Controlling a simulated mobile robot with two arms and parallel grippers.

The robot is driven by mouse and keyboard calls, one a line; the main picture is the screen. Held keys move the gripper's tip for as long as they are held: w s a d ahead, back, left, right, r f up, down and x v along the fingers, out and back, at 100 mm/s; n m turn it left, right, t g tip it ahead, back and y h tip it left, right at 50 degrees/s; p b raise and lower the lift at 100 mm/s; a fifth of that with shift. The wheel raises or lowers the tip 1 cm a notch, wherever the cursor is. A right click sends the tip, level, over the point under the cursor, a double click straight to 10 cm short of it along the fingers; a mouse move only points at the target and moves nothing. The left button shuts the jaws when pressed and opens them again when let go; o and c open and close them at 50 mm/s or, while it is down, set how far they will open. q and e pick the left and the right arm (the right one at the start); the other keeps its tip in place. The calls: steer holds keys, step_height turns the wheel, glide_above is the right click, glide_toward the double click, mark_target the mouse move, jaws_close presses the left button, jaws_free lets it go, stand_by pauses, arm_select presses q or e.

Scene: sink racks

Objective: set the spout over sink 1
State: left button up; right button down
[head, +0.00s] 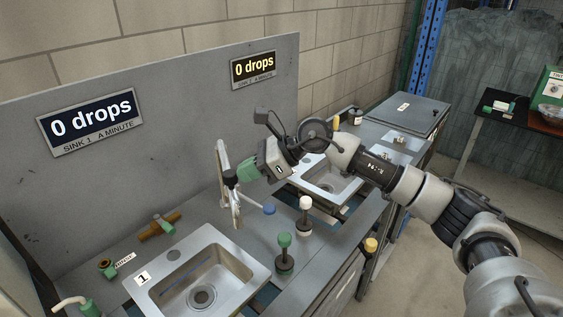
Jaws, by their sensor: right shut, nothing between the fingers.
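Sink 1 (166,289) is the steel basin at the lower left, with a tag reading 1 on its rim and a drain in its empty bowl. A pale metal fixture (222,160) stands upright behind the gap between the two sinks; I take it for the spout, but its outlet is hard to make out. My right gripper (230,179) is shut beside the fixture, with its tips close against or in front of it; I cannot tell if they touch. Nothing shows between the fingers. The left gripper is not in view.
Sink 2 (350,188) lies to the right, partly behind my right arm. Green-topped (284,240), white-topped (305,203) and blue (269,208) knobs stand between the sinks. Both signs, sink 1 (92,118) and sink 2 (254,68), read 0 drops.

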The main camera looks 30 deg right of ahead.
mark_target(227, 171)
steer(key=a, duration=0.4)
steer(key=a+b, duration=0.1)
steer(key=shift+w+a, duration=0.4)
steer(key=shift+t, duration=0.3)
